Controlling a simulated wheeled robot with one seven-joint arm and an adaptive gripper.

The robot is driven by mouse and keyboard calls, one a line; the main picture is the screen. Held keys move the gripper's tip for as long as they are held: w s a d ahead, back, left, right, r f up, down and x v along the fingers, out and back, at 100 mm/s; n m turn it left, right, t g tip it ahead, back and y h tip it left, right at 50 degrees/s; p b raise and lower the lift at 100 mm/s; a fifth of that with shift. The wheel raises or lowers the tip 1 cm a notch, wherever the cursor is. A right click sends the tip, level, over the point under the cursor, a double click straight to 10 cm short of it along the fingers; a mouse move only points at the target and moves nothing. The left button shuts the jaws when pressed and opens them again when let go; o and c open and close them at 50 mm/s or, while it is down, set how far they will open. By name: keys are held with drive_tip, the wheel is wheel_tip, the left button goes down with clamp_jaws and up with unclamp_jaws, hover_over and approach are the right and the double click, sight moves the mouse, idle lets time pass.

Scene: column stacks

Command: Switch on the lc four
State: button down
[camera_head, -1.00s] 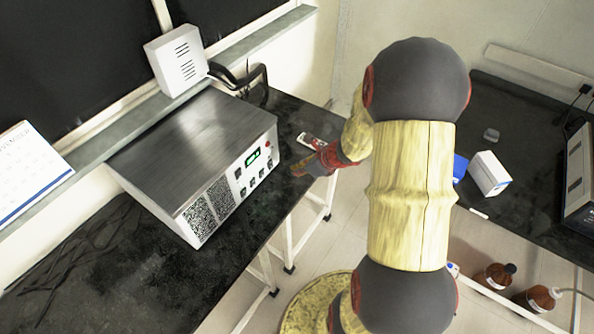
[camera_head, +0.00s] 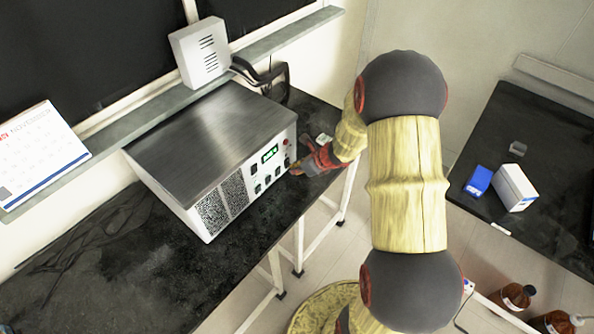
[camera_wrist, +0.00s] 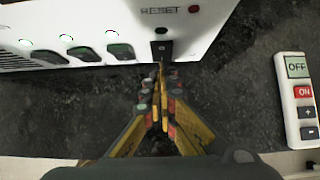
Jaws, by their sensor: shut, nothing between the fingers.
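A grey metal box instrument (camera_head: 210,135) with a white front panel stands on the black bench; I cannot read the name lc four on it. Its small display (camera_head: 270,153) glows green. In the wrist view its white panel (camera_wrist: 110,18) shows several dark rocker switches in a row, a RESET label and a red button (camera_wrist: 193,9). A black switch (camera_wrist: 161,47) sits below the label. My gripper (camera_head: 297,169) is shut and empty at the panel's right end. In the wrist view its fingertips (camera_wrist: 160,68) are at this switch; I cannot tell whether they touch.
A white remote (camera_wrist: 298,98) with OFF, ON, plus and minus keys lies right of my gripper. A white vented box (camera_head: 200,52) and a calendar (camera_head: 40,155) stand on the ledge behind. A second bench at right holds a white box (camera_head: 514,187).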

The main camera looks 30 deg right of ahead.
drive_tip(key=shift+w+a+f+b, duration=0.1)
drive_tip(key=shift+w+f+b, duration=0.2)
drive_tip(key=shift+b, duration=0.1)
drive_tip(key=shift+r, duration=0.25)
